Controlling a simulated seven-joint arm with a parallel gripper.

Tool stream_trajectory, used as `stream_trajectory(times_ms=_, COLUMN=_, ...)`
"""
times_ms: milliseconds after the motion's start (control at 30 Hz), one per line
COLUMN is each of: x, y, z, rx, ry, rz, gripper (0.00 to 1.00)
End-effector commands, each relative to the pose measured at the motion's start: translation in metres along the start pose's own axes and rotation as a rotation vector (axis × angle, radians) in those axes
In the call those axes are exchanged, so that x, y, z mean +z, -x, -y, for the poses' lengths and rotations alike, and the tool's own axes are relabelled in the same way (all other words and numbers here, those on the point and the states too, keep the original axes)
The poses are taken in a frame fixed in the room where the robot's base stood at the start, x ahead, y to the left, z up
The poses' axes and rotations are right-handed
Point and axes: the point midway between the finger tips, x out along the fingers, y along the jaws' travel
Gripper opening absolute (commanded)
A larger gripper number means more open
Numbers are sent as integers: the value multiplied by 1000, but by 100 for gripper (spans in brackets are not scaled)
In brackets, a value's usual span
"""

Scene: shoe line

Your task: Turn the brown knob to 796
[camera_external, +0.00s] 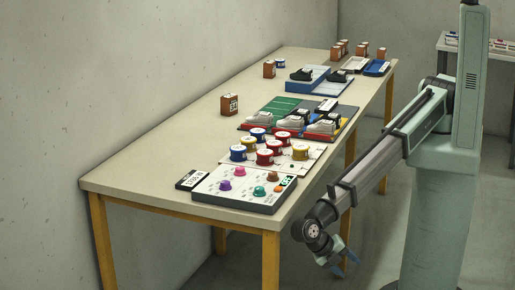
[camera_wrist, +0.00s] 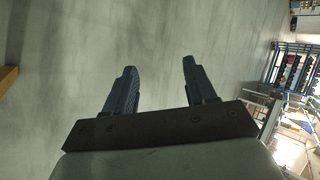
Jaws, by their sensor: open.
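The brown knob (camera_external: 273,176) sits at the back right of a white control panel (camera_external: 215,193) on the near end of the table. Pink (camera_external: 240,171), purple (camera_external: 225,185), teal (camera_external: 260,190) and orange (camera_external: 279,188) knobs share the panel. The brown knob's setting is too small to read. My gripper (camera_external: 346,265) hangs off the table's near right side, below the tabletop and apart from the panel. In the wrist view my gripper (camera_wrist: 159,66) is open, with nothing between its fingers and only floor beyond. The panel is not in the wrist view.
A dark label block (camera_external: 190,180) stands at the panel's left end. Red, blue and yellow spools (camera_external: 265,157) stand just behind the panel, with shoes on coloured trays (camera_external: 290,120) beyond. The tabletop's left side (camera_external: 150,170) is clear. The table's right edge lies between my gripper and the panel.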

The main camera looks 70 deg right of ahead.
Motion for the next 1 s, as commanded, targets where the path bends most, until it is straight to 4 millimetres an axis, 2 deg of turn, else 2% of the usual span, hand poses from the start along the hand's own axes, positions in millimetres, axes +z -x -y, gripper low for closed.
stream_trajectory(times_ms=33, x=-11, y=20, z=6, rx=28, ry=6, rz=3, gripper=56)
stream_trajectory(times_ms=200, x=-32, y=80, z=27, rx=117, ry=6, rz=4, gripper=56)
stream_trajectory(times_ms=300, x=-36, y=116, z=40, rx=172, ry=-4, rz=-3, gripper=56)
stream_trajectory(times_ms=400, x=-28, y=154, z=50, rx=231, ry=-21, rz=-21, gripper=56)
stream_trajectory(times_ms=567, x=8, y=217, z=61, rx=335, ry=-71, rz=-67, gripper=56)
stream_trajectory(times_ms=800, x=83, y=306, z=80, rx=497, ry=-166, rz=-142, gripper=56)
stream_trajectory(times_ms=1000, x=147, y=368, z=102, rx=623, ry=-250, rz=-194, gripper=56)
